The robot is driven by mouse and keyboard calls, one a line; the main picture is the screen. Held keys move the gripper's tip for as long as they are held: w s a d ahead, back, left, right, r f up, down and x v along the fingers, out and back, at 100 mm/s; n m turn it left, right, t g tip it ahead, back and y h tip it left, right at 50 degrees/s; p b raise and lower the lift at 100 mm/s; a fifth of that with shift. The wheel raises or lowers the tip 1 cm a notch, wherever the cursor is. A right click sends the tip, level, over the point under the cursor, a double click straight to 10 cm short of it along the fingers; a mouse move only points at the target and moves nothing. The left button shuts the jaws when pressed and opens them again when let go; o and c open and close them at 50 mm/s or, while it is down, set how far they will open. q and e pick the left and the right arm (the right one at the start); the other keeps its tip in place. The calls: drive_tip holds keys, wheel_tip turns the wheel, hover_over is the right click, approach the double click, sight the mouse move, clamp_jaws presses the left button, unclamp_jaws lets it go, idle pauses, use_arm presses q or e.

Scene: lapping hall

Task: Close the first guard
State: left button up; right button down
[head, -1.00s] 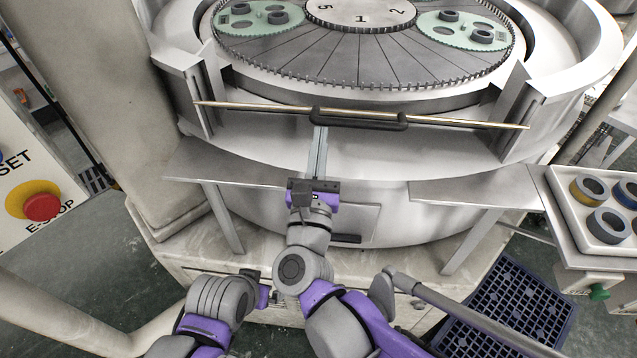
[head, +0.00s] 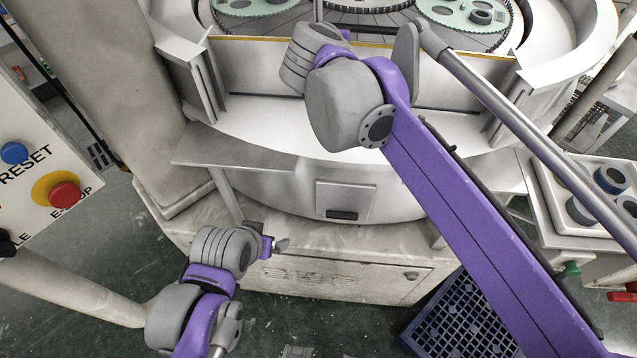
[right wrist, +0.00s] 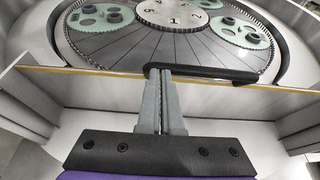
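The first guard (head: 255,65) is a grey panel with a gold top edge, upright between two side posts at the front of the lapping machine. It also shows in the right wrist view (right wrist: 100,88). Its black handle (right wrist: 215,74) runs along the top edge. My right gripper (right wrist: 165,76) is shut, its two fingers side by side, with the tips at the left part of the handle and apparently touching it. In the head view my right arm hides much of the guard and gripper. My left gripper (head: 275,245) hangs low before the machine base, away from the guard; its finger gap is unclear.
The toothed lapping plate (right wrist: 170,45) with green carriers lies behind the guard. A control panel (head: 40,185) with a red E-stop stands at left. A tray of rings (head: 560,205) is at right, and a blue crate (head: 460,320) is on the floor.

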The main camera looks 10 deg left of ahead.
drive_tip(key=shift+w+r, duration=0.25)
drive_tip(key=shift+w, duration=0.5)
drive_tip(key=shift+f, duration=0.1)
